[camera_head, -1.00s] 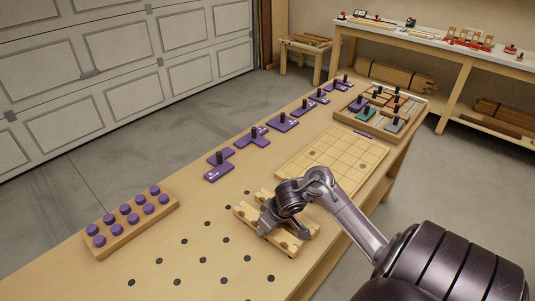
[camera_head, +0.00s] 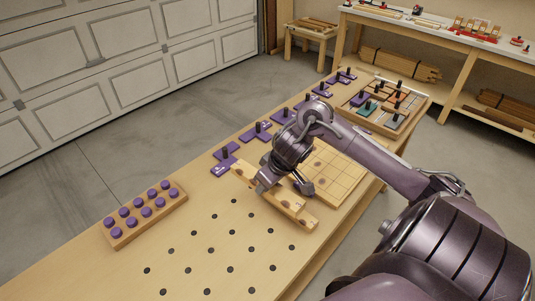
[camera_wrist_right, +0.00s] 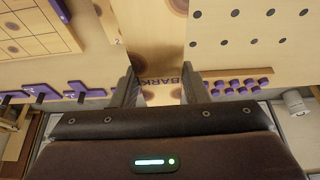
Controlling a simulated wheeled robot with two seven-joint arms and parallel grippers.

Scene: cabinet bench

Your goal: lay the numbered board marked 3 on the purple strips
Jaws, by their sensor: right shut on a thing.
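My right gripper (camera_head: 282,190) is over the near part of the bench and shut on a light wooden board (camera_wrist_right: 160,55). In the wrist view the held board has dark knots and purple lettering reading "BARK" between the fingers; I see no number on it. Another knotted board marked 2 (camera_wrist_right: 117,42) lies beside it, left in the wrist view. In the head view the wooden boards (camera_head: 298,211) show partly under my gripper, which hides much of them. My left gripper is out of view.
A square grid board (camera_head: 338,172) lies just beyond my gripper. Purple pieces with black posts (camera_head: 225,165) line the bench's far-left edge. A wooden block with purple pegs (camera_head: 145,213) stands at left. A compartment tray (camera_head: 375,130) is farther back. The holed bench area (camera_head: 215,250) is clear.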

